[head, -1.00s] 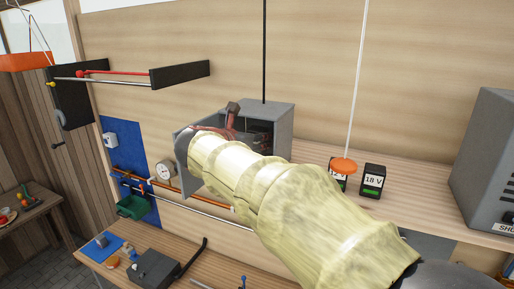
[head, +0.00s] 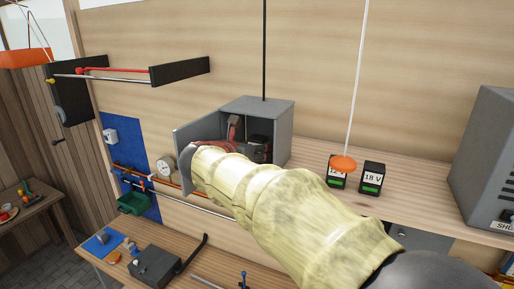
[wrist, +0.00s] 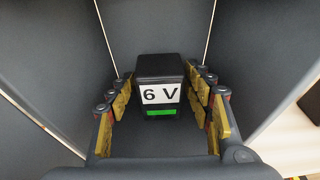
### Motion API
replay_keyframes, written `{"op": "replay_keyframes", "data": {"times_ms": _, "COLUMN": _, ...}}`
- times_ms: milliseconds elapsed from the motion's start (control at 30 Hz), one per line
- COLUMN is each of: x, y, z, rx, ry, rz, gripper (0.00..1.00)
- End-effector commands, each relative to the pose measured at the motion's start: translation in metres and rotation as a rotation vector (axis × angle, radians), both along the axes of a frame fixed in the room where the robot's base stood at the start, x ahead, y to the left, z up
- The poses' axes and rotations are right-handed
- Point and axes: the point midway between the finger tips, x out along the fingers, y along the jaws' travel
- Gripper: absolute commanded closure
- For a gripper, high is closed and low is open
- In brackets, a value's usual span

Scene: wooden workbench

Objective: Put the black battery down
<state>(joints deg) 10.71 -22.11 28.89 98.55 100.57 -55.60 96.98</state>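A black battery (wrist: 161,70) with a white "6 V" label and a green bar stands upright inside a grey open-fronted box (head: 263,108). My gripper (wrist: 160,88) reaches into the box, with its yellow-padded fingers on both sides of the battery. The fingers look open, with narrow gaps between them and the battery. In the head view, my reddish gripper (head: 236,134) shows in the box mouth, and my pale sleeved arm hides part of the opening. A dark shape beside the gripper there is too unclear to name.
The box stands on a wooden shelf (head: 420,205), with its door (head: 196,138) swung open at left. A battery marked 18 V (head: 372,179) and another battery (head: 336,180) stand to the right. An orange disc (head: 343,163) on a white cord hangs before the latter. A large grey cabinet (head: 484,150) bounds the right.

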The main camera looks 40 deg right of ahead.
Motion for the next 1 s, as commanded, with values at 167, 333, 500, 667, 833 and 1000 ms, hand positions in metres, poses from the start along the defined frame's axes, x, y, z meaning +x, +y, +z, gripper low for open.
{"op": "replay_keyframes", "data": {"times_ms": 167, "x": 0.000, "y": 0.000, "z": 0.000, "rx": 0.000, "ry": 0.000, "rz": 0.000, "gripper": 0.45}}
{"op": "replay_keyframes", "data": {"times_ms": 333, "x": 0.000, "y": 0.000, "z": 0.001, "rx": 0.000, "ry": 0.000, "rz": 0.000, "gripper": 0.45}}
{"op": "replay_keyframes", "data": {"times_ms": 500, "x": -0.003, "y": 0.010, "z": 0.006, "rx": -0.001, "ry": -0.004, "rz": 0.003, "gripper": 0.45}}
{"op": "replay_keyframes", "data": {"times_ms": 667, "x": -0.013, "y": 0.039, "z": 0.014, "rx": 0.000, "ry": -0.004, "rz": 0.006, "gripper": 0.45}}
{"op": "replay_keyframes", "data": {"times_ms": 833, "x": -0.026, "y": 0.071, "z": 0.024, "rx": 0.000, "ry": -0.003, "rz": 0.006, "gripper": 0.45}}
{"op": "replay_keyframes", "data": {"times_ms": 1000, "x": -0.035, "y": 0.093, "z": 0.032, "rx": 0.001, "ry": -0.002, "rz": 0.004, "gripper": 0.45}}
